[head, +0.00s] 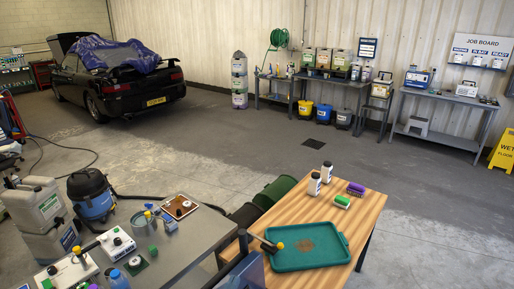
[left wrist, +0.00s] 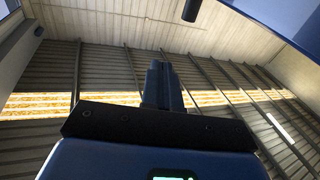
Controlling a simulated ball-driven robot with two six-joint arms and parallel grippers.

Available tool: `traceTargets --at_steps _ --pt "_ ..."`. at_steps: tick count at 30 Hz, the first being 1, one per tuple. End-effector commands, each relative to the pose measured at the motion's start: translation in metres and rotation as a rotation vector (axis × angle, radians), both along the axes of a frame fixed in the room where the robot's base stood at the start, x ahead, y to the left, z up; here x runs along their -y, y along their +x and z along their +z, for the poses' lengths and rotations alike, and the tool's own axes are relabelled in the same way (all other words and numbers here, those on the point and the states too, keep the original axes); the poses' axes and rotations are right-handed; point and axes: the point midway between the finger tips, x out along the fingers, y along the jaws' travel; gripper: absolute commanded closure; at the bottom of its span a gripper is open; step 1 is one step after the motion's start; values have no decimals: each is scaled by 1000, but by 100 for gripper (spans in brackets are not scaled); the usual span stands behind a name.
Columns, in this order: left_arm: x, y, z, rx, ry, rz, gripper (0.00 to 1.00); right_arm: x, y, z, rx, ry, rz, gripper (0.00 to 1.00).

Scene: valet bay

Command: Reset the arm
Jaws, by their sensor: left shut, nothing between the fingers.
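My left gripper (head: 242,236) shows low in the middle of the head view, pointing up, in front of the gap between the grey bench and the wooden table. In the left wrist view its dark fingers (left wrist: 162,84) are together and empty, pointing up toward the ceiling. My right gripper is in neither view.
A green tray (head: 328,262) lies on the wooden table (head: 374,203), close right of my left gripper. Two white bottles (head: 314,183) and purple and green rolls (head: 342,202) stand behind it. The cluttered grey bench (head: 190,243) is on the left. Open floor (head: 270,150) lies beyond.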

Motion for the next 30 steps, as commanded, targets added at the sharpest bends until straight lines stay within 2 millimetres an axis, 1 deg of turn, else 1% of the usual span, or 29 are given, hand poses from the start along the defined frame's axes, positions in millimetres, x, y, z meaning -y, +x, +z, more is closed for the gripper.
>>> traceTargets --at_steps 1,3,5,6,8,9,11,12,15,18,22,25,30 --pt "-19 -20 -15 25 2 29 100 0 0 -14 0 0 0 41" --pt "-41 -46 -21 62 4 65 100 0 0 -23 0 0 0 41" --pt "-58 -69 -26 90 10 95 100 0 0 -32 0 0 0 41" --pt "-69 -84 -30 103 14 114 100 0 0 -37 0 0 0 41" --pt "-83 -107 -35 118 21 143 100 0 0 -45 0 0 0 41" --pt "-92 -122 -40 122 28 161 100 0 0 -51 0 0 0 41" --pt "-104 -143 -47 118 38 189 100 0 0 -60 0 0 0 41" --pt "-112 -157 -52 109 46 205 100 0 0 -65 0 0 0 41" --pt "-126 -186 -69 62 65 244 100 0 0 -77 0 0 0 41" --pt "-136 -210 -89 1 80 276 100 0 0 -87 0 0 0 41" --pt "-145 -232 -111 -68 92 307 100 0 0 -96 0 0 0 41" --pt "-149 -242 -123 -98 96 324 100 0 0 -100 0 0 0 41" --pt "-151 -242 -123 -100 96 334 100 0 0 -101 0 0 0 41"
